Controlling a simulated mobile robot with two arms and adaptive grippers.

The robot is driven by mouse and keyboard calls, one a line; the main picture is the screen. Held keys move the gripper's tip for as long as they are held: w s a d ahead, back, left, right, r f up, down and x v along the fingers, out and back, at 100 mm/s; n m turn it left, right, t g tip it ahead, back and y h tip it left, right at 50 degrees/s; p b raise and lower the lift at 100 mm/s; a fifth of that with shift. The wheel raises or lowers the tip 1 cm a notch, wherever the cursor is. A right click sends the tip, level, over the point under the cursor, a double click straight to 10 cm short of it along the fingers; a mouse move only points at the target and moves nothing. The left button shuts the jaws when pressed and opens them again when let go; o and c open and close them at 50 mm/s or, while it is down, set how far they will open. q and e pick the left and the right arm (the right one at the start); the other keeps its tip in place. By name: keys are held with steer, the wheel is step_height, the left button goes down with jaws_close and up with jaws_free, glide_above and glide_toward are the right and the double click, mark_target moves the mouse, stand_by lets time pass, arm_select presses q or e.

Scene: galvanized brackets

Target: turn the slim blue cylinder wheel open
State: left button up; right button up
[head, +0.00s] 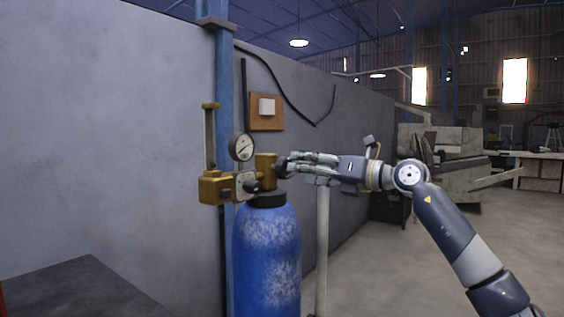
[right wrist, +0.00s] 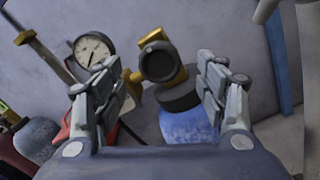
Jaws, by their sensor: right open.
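The slim blue cylinder (head: 266,255) stands upright by the wall, with a dark collar and a brass valve (head: 265,172) on top. Its dark round wheel (head: 281,168) faces right, towards my right gripper (head: 296,168). In the right wrist view the wheel (right wrist: 160,62) shows face-on between the open fingers of the right gripper (right wrist: 164,80), with the blue cylinder (right wrist: 188,124) below it. The fingers are on either side of the wheel with gaps; I cannot tell how far their tips reach along it. My left gripper is out of view.
A pressure gauge (head: 242,147) and brass regulator (head: 215,187) sit left of the valve. A blue post (head: 224,110) stands behind. In the right wrist view a grey cylinder (right wrist: 38,138) stands at the left. Open floor (head: 385,275) lies to the right.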

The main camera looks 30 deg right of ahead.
mark_target(284, 167)
steer(key=shift+p+x, duration=1.15)
steer(key=shift+x, duration=2.15)
steer(key=shift+c, duration=0.2)
steer(key=c, duration=1)
